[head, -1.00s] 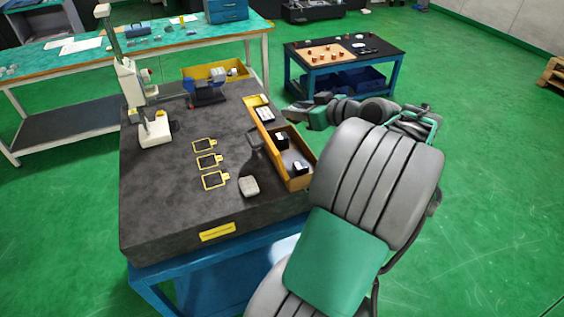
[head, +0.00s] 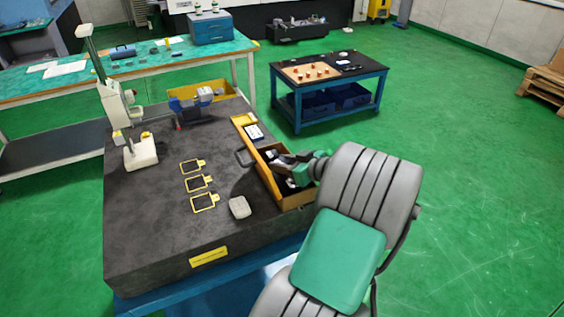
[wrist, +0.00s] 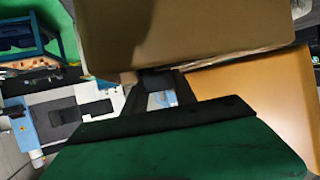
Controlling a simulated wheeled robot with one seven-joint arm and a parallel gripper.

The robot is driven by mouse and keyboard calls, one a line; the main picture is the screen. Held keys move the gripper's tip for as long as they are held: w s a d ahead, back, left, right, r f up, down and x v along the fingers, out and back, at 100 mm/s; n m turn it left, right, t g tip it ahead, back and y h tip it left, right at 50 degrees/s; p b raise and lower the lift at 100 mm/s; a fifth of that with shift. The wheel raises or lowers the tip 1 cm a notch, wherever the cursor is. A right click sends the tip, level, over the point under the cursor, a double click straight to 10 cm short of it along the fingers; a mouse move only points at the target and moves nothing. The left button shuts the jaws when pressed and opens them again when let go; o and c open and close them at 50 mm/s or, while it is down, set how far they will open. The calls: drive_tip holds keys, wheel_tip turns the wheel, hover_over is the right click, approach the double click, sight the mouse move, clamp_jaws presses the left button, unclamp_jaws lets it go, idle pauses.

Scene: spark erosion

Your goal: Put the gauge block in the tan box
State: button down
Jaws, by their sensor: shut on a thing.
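The tan box (head: 298,202) is a long open tray with compartments along the right edge of the dark granite plate. My gripper (head: 284,160) is at the box, over its front compartment, and hides part of the inside. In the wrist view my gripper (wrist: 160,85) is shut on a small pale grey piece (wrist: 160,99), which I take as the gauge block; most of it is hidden. Broad tan and orange surfaces of the box fill the top and right of the wrist view. Black-and-white pieces (head: 290,182) show inside the box.
The granite plate (head: 150,220) carries several yellow-edged frames (head: 198,183), a grey lump (head: 240,207) and a white stand gauge (head: 140,152). A yellow bin (head: 200,88) stands at its back. A low blue table (head: 330,85) is behind, with open green floor on the right.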

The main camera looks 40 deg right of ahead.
drive_tip(key=shift+f+b, duration=0.35)
drive_tip(key=shift+b, duration=0.2)
drive_tip(key=shift+f+b, duration=0.2)
drive_tip(key=shift+b, duration=0.1)
drive_tip(key=c, duration=1.3)
unclamp_jaws()
drive_tip(key=shift+r+p, duration=0.25)
drive_tip(key=shift+p, duration=0.15)
drive_tip(key=shift+r+p, duration=0.65)
drive_tip(key=shift+p, duration=0.05)
drive_tip(key=v, duration=0.3)
drive_tip(key=b+v, duration=0.1)
drive_tip(key=v, duration=0.3)
drive_tip(key=b+v, duration=0.1)
drive_tip(key=v, duration=0.3)
drive_tip(key=shift+s+f, duration=0.2)
drive_tip(key=shift+f, duration=0.1)
drive_tip(key=shift+s+r, duration=0.2)
drive_tip(key=shift+s, duration=0.1)
